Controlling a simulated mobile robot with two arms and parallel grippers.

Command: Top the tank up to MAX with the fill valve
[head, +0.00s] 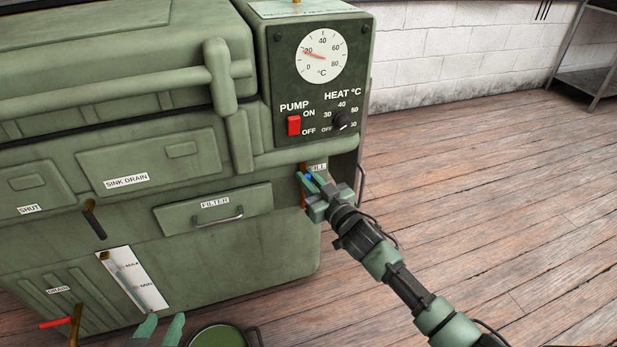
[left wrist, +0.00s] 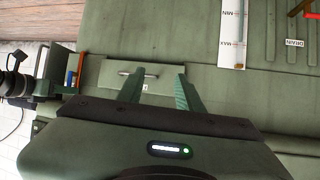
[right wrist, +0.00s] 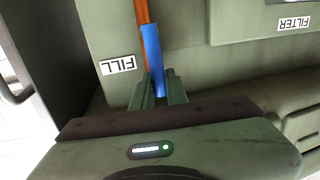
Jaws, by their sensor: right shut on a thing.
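The green tank (head: 235,255) has a white level gauge (head: 147,292) marked MAX and MIN on its front; the gauge also shows upside down in the left wrist view (left wrist: 230,50). I cannot tell the liquid level in it. The fill valve's blue handle (right wrist: 151,45) sits on a copper pipe (right wrist: 143,10) beside the FILL label (right wrist: 118,65). My right gripper (head: 312,180) is shut on this blue handle, as the right wrist view (right wrist: 160,88) shows. My left gripper (head: 160,328) is open and empty, in front of the tank below the gauge; its spread fingers show in the left wrist view (left wrist: 160,90).
The filter drawer (head: 215,208) and a drain valve with a red handle (head: 55,323) are on the tank front. A control panel with a red pump switch (head: 293,125) is above. A green bucket (head: 218,337) stands at the bottom. The wooden floor at right is clear.

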